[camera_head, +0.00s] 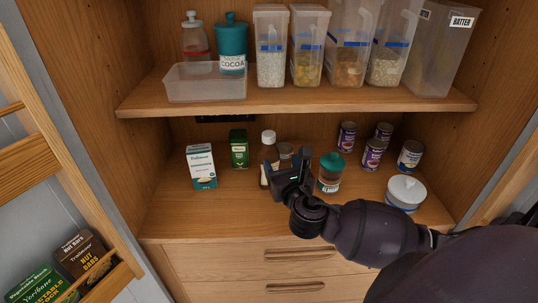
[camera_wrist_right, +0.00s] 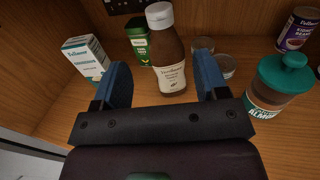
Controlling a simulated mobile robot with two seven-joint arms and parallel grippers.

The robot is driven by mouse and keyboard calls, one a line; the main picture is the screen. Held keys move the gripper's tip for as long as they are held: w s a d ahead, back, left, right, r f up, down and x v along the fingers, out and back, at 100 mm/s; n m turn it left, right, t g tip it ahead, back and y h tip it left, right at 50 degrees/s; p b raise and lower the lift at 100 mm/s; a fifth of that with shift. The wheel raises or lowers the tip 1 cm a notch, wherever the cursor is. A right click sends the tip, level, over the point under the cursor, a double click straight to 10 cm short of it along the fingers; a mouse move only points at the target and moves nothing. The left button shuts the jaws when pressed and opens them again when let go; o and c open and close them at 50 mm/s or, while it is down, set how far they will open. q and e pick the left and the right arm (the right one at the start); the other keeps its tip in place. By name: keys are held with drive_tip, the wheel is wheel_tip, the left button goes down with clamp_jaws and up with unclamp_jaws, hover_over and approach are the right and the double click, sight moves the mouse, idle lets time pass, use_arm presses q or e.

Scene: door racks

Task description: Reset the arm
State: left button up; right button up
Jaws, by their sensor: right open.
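My right arm (camera_head: 375,232) reaches in from the lower right over the lower shelf of a wooden cupboard. Its right gripper (camera_head: 292,176) is open, and its two blue-padded fingers show apart in the right wrist view (camera_wrist_right: 164,80). A brown bottle with a white cap (camera_head: 267,158) stands upright just beyond the gripper; it also shows in the right wrist view (camera_wrist_right: 168,52), framed by the fingers. No object appears held. I cannot tell whether the fingers touch the bottle. My left gripper is not in view.
The upper shelf (camera_head: 230,108) overhangs; drawers (camera_head: 290,262) lie below. A door rack (camera_head: 110,280) stands open at left.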

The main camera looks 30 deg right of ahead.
drive_tip(key=s+a+f+m+g+y, duration=0.2)
drive_tip(key=s+f+m+g, duration=0.2)
drive_tip(key=s+m, duration=0.6)
drive_tip(key=s+a+f+m+g+y, duration=0.15)
drive_tip(key=s+f+m+g, duration=0.45)
drive_tip(key=m, duration=0.6)
drive_tip(key=s+a+f+m+g+y, duration=0.1)
drive_tip(key=s+a+f+m+g, duration=0.2)
drive_tip(key=s+m, duration=0.7)
drive_tip(key=w+f+t+b, duration=0.3)
drive_tip(key=w+f+t, duration=0.4)
drive_tip(key=f, duration=0.6)
drive_tip(key=shift+w+n+y, duration=0.3)
drive_tip(key=shift+w+y, duration=0.1)
drive_tip(key=shift+y, duration=0.05)
drive_tip(key=shift+f, duration=0.1)
